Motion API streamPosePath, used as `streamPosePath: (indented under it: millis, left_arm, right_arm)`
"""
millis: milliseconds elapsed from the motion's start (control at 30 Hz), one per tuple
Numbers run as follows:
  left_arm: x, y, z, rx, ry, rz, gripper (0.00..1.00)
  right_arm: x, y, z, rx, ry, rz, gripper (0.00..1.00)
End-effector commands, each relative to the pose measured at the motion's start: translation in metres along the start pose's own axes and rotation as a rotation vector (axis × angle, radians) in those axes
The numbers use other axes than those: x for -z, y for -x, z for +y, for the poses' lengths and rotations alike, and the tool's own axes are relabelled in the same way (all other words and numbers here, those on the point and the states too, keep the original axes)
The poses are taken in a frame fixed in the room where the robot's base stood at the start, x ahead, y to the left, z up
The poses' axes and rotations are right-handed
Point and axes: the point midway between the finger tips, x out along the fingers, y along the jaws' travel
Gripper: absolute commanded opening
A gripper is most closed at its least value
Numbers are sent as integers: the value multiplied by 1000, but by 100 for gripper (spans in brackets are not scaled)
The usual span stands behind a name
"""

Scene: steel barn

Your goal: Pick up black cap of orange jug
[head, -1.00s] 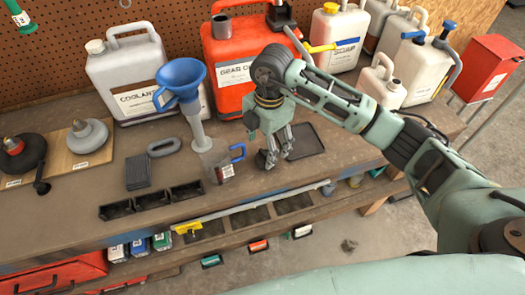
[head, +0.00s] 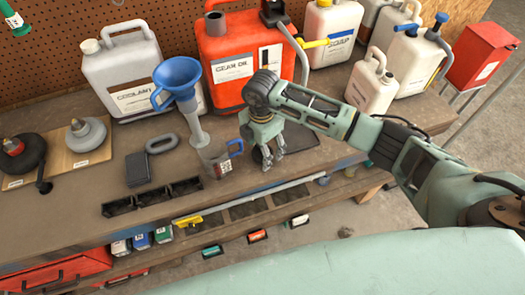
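The orange-red jug (head: 236,75) labelled GEAR OIL stands at the back of the bench, against the pegboard. A dark grey to black cap (head: 216,24) sits upright on its top left. A black pump-like fitting (head: 274,14) with a grey hose is at its top right. My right gripper (head: 272,162) points down over the bench in front of the jug, well below and apart from the cap. Its fingers look parted, with nothing between them. My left gripper is not in view.
A blue funnel (head: 178,82) and a clear measuring cup with a blue handle (head: 222,162) stand left of my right gripper. A coolant jug (head: 122,72) is left of the orange jug, white jugs (head: 372,88) right. A dark tray (head: 298,138) lies beside the gripper.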

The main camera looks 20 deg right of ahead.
Motion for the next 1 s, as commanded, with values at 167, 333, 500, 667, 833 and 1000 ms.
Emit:
streamPosePath:
  millis: [167,333,500,667,833,1000]
  left_arm:
    - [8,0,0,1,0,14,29]
    - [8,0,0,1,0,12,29]
    - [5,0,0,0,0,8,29]
    - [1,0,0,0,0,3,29]
    - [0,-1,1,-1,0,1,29]
    - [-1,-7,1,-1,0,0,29]
  right_arm:
    - [0,0,0,0,0,0,58]
    - [0,0,0,0,0,0,43]
    - [0,0,0,0,0,0,28]
    - [0,0,0,0,0,0,22]
    - [0,1,0,-1,0,0,22]
    - [0,11,1,-2,0,0,22]
